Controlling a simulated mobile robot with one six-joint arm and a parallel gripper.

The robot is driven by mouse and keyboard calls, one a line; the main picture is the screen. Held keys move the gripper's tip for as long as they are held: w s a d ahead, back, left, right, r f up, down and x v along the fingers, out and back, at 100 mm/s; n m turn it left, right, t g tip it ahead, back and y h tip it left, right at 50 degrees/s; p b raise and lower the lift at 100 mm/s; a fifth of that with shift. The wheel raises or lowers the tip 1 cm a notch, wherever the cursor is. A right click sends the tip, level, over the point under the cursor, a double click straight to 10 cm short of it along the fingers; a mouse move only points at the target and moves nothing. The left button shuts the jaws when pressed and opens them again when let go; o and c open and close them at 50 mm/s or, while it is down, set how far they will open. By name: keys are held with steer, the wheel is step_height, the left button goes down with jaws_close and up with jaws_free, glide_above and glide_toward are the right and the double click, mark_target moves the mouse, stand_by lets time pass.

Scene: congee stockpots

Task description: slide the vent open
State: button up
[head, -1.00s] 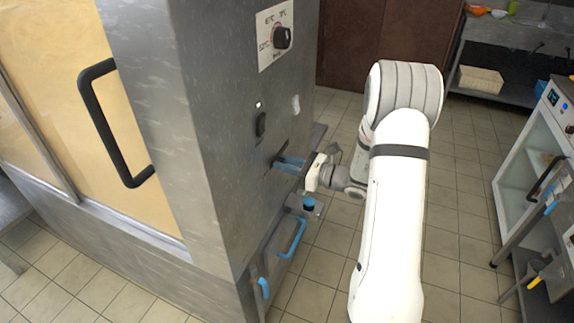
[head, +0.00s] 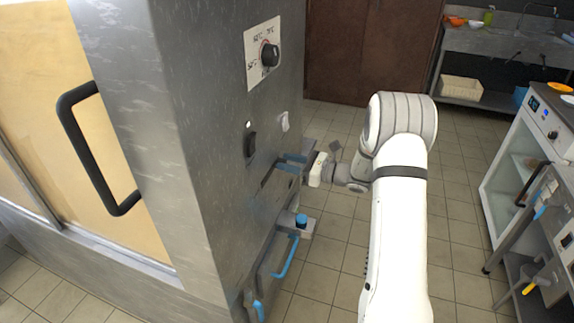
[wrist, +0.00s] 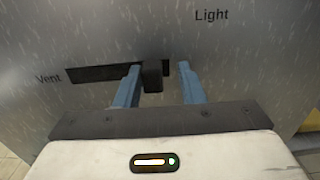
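In the wrist view the vent slot (wrist: 105,72) is a dark horizontal opening in the grey metal panel, with the word "Vent" at its left. A dark vent knob (wrist: 152,76) sits near the right end of the slot. My gripper (wrist: 159,72) is open, its blue fingers on either side of the knob. The left finger is very close to the knob or touching it; a gap shows at the right finger. In the head view my gripper (head: 287,164) is against the cabinet's side panel, with the dark slot (head: 268,180) beside it; the knob is hidden there.
A dial (head: 270,55) and a black switch (head: 250,145) are on the panel above. Below are a blue-topped fitting (head: 301,220) and a blue handle (head: 287,257). A black door handle (head: 95,150) sticks out at left.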

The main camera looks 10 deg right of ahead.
steer(key=shift+o, duration=1.1)
steer(key=shift+a, duration=0.1)
steer(key=shift+s, duration=0.1)
steer(key=shift+f, duration=0.1)
steer(key=v, duration=0.7)
steer(key=shift+s+d, duration=0.15)
steer(key=shift+d, duration=0.2)
